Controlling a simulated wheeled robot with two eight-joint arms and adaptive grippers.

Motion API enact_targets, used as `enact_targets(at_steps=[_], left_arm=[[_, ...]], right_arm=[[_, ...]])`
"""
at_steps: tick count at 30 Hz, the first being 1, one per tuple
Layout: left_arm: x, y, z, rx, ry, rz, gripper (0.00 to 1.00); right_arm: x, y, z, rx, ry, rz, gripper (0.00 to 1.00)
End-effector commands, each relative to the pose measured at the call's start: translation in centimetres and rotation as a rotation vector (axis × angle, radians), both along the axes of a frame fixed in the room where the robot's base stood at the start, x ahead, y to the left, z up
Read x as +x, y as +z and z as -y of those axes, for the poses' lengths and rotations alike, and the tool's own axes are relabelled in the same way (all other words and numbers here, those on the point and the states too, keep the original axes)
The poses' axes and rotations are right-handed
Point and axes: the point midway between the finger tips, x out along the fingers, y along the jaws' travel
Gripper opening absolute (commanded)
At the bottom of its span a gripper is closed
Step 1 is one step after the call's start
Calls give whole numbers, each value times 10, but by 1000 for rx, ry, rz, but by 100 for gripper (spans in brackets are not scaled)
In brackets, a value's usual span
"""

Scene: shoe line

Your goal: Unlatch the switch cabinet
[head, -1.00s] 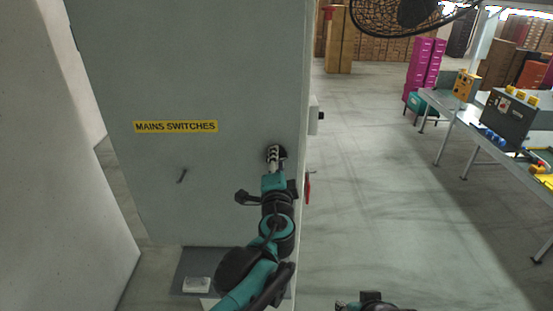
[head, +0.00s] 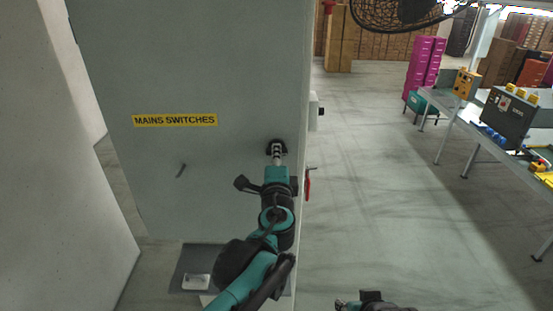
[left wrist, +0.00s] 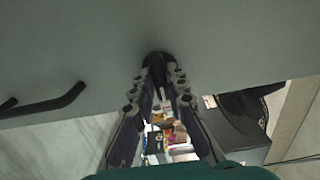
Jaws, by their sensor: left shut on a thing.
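The switch cabinet (head: 200,70) is a tall grey box with a yellow "MAINS SWITCHES" label (head: 175,120). Its front fills the upper part of the left wrist view (left wrist: 240,40). A small black latch (head: 276,143) sits near the right edge of the front. My left gripper (head: 277,152) is shut on it; in the left wrist view the dark latch (left wrist: 157,62) lies between the fingertips (left wrist: 160,80), which partly hide it. A thin dark handle (head: 181,171) is further left on the front. My right gripper (head: 365,300) shows only partly at the bottom edge; its jaws are unclear.
A red lever (head: 308,184) and a pale box (head: 315,111) are on the cabinet's right side. A pale wall (head: 55,190) stands close on the left. Open floor (head: 375,190) lies to the right, before a work table (head: 470,117) with equipment.

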Motion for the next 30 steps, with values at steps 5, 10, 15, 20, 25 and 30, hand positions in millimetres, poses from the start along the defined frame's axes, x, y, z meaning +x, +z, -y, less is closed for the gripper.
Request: enact_targets(at_steps=[5,10,15,20,25,30], left_arm=[[0,1,0,15,1,0,0],[0,1,0,15,1,0,24],[0,1,0,13,1,0,34],[0,1,0,13,1,0,34],[-13,1,0,12,-1,0,34],[-47,1,1,12,-2,0,34]], right_arm=[[0,0,0,0,0,0,40],[0,0,0,0,0,0,40],[0,0,0,0,0,0,40],[0,0,0,0,0,0,40],[0,0,0,0,0,0,40],[0,0,0,0,0,0,40]])
